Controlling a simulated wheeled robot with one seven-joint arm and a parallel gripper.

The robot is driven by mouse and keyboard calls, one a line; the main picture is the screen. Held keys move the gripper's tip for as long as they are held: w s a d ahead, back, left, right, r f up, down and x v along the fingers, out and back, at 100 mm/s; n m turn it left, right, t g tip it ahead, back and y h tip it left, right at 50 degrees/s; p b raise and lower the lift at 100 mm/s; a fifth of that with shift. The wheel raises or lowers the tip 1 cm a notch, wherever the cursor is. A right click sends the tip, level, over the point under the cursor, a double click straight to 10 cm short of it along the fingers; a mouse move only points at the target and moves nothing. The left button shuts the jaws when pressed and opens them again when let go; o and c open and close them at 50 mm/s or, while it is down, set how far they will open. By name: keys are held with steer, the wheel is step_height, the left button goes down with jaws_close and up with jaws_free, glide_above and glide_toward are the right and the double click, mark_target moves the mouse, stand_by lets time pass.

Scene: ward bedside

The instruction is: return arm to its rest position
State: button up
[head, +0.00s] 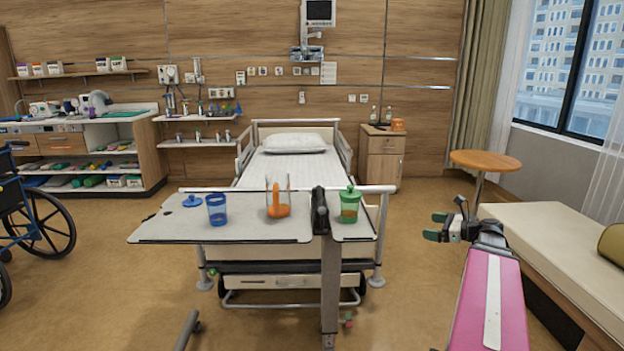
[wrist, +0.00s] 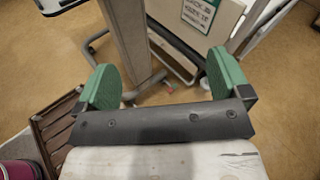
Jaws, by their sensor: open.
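My arm extends in from the lower right of the head view, with its pink link in front. My gripper (head: 436,226) is at the right of the overbed table, apart from it, with green fingertips pointing left. In the wrist view my gripper (wrist: 165,80) shows its two green fingers spread wide with nothing between them. Beyond the fingers are the floor, the table's post (wrist: 128,40) and the bed end.
The overbed table (head: 155,230) bears a blue cup (head: 217,210), a blue lid (head: 192,201), a clear jug with orange (head: 278,205) and a green lidded cup (head: 349,206). A bench (head: 560,245) and round side table (head: 485,160) stand at right. A wheelchair (head: 35,220) is at left.

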steer(key=s+a+f+n+g+h, duration=0.5)
steer(key=a+f+n+h, duration=0.1)
steer(key=a+f+n, duration=0.5)
steer(key=s+a+f+n+g+h, duration=0.5)
steer(key=s+a+f+n, duration=0.1)
steer(key=a+f+n, duration=0.5)
steer(key=shift+f+n+h, duration=0.4)
steer(key=shift+f+n, duration=0.2)
steer(key=shift+f, duration=0.15)
